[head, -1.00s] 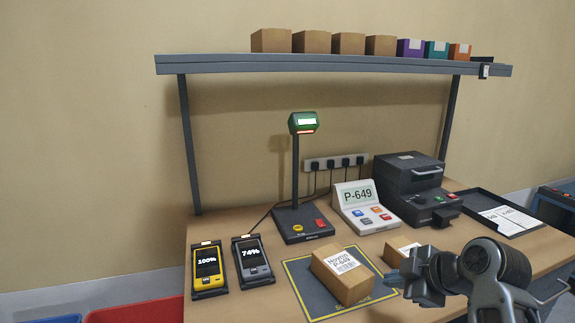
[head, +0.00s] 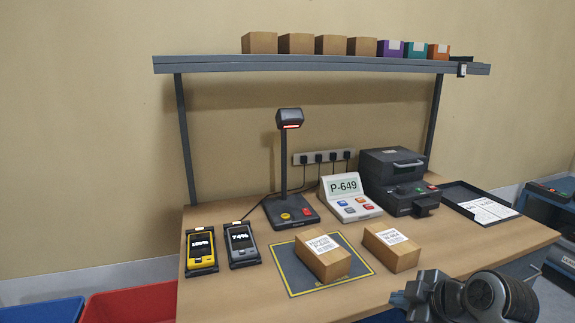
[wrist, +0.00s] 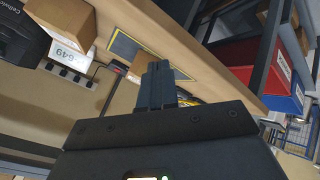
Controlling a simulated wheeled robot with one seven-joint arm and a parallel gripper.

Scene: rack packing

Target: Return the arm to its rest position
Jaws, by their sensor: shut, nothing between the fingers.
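My gripper (head: 402,299) is at the lower right of the head view, in front of the desk's (head: 455,252) near edge and to the right of the boxes. In the wrist view its fingers (wrist: 158,84) are together with nothing between them. A labelled cardboard box (head: 322,262) sits on the dark mat with a yellow border (head: 288,272). A second labelled box (head: 392,250) stands just right of the mat. My gripper is apart from both boxes.
The desk holds two handheld devices (head: 200,252), a scanner stand (head: 291,211), a P-649 display (head: 346,193), a printer (head: 396,180) and a dark paper tray (head: 470,202). A shelf (head: 320,64) carries several boxes. Red (head: 130,303) and blue (head: 45,312) bins stand lower left.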

